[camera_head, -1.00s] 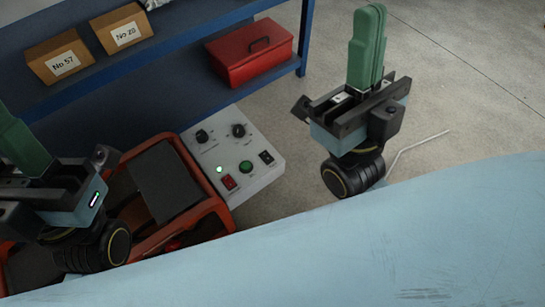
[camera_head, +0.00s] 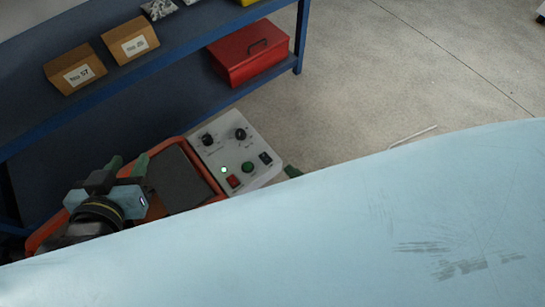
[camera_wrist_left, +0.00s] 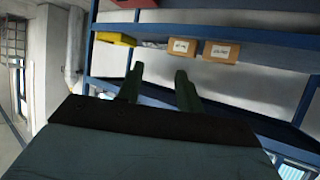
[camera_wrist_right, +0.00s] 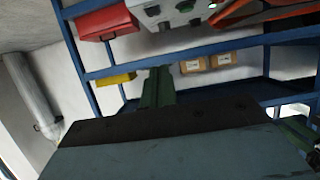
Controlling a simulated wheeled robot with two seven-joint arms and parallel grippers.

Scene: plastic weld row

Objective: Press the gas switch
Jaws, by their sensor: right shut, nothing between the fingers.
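The grey control panel (camera_head: 215,150) sits on the orange machine, with two black knobs on its upper part. Along its lower edge are a red switch (camera_head: 233,181), a green button (camera_head: 247,167) and a black switch (camera_head: 265,158); I cannot read which is the gas switch. A white lamp glows beside the red switch. My right gripper (camera_head: 293,171) shows only as a green tip just right of the panel's lower right corner; the rest is hidden. In the right wrist view its fingers (camera_wrist_right: 157,88) are together and the panel (camera_wrist_right: 172,22) is at the top. My left gripper (camera_head: 127,164) is open and empty, left of the panel.
A blue shelf (camera_head: 150,75) behind the machine holds two cardboard boxes (camera_head: 103,55) and a red toolbox (camera_head: 250,55). A thin pale rod (camera_head: 412,133) lies on the floor at right.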

